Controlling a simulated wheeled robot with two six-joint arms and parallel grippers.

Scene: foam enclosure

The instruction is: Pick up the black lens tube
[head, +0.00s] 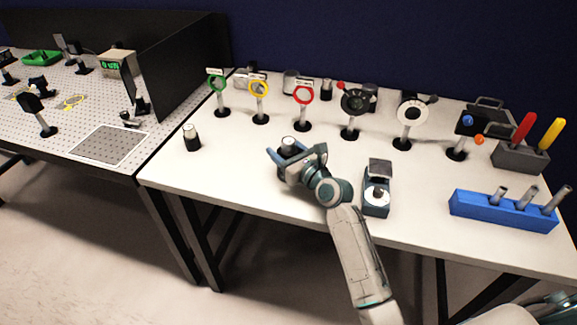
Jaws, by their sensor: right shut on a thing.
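My right gripper (286,154) is at the front middle of the white table, shut on a black lens tube (289,146) with a pale top. The tube stands upright between the fingers, and its lower part is hidden by the gripper. I cannot tell whether its base touches the table. A second black cylinder with a pale top (192,139) stands upright near the table's left edge, apart from the gripper. My left gripper is not in view.
A row of posts with a green ring (217,84), yellow ring (259,88) and red ring (303,95) stands behind the gripper. A small grey device (376,190) stands close on the right. A blue block (502,211) with rods is farther right. The front left table is clear.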

